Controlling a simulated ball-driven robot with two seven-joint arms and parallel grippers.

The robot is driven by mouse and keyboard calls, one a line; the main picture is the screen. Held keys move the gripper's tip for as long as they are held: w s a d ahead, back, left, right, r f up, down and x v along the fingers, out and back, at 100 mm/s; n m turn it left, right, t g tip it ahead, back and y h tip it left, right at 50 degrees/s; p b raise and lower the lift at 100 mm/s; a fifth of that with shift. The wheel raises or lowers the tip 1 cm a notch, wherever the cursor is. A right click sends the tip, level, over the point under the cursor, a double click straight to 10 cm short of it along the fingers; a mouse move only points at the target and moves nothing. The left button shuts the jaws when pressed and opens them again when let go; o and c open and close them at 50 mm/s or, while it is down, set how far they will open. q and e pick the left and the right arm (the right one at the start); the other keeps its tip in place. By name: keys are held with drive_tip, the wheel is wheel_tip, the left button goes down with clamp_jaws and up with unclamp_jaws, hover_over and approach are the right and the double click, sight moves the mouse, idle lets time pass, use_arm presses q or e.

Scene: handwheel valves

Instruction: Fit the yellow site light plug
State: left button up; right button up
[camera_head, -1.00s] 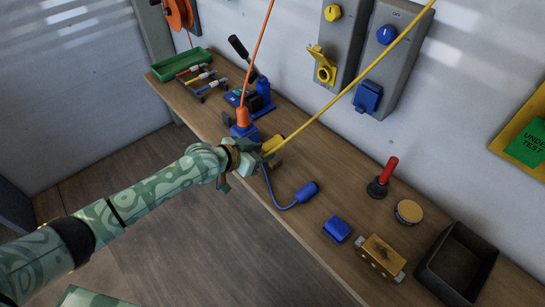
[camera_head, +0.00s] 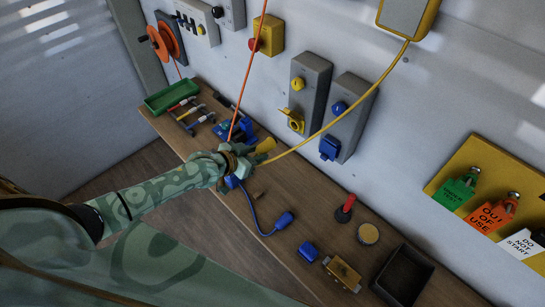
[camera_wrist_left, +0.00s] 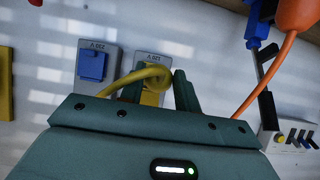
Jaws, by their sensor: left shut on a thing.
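My left gripper (camera_head: 252,157) is shut on the yellow plug (camera_head: 266,145) above the bench's back part. The yellow cord (camera_head: 335,120) runs from it up to a yellow-framed box on the wall. In the left wrist view, the gripper's fingers (camera_wrist_left: 150,92) stand either side of the yellow cord (camera_wrist_left: 148,75), which partly covers the yellow socket (camera_wrist_left: 152,96) behind. The yellow socket (camera_head: 292,121), its lid hanging open, is on the left grey wall box, right of the plug and apart from it. My right gripper is not in view.
A blue socket (camera_head: 330,148) is on the grey box beside it. An orange cord (camera_head: 249,75) hangs close to my left gripper. A blue plug (camera_head: 284,220), blue block (camera_head: 308,251), red-handled tool (camera_head: 346,207) and black tray (camera_head: 403,277) are on the bench.

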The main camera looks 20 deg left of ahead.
sight(269, 141)
use_arm(q)
drive_tip(key=shift+w+d+r, duration=0.1)
drive_tip(key=shift+w+d, duration=0.35)
drive_tip(key=shift+w, duration=0.35)
drive_tip(key=shift+s+r, duration=0.15)
drive_tip(key=shift+s, duration=0.05)
drive_tip(key=shift+a, duration=0.1)
drive_tip(key=shift+w, duration=0.4)
drive_tip(key=w, duration=0.1)
drive_tip(key=w+d+b, duration=0.1)
drive_tip(key=w, duration=0.1)
drive_tip(key=shift+w+d+b, duration=0.1)
drive_tip(key=shift+d+b, duration=0.15)
drive_tip(key=shift+b, duration=0.05)
drive_tip(key=shift+w+d, duration=0.3)
drive_tip(key=shift+w, duration=0.45)
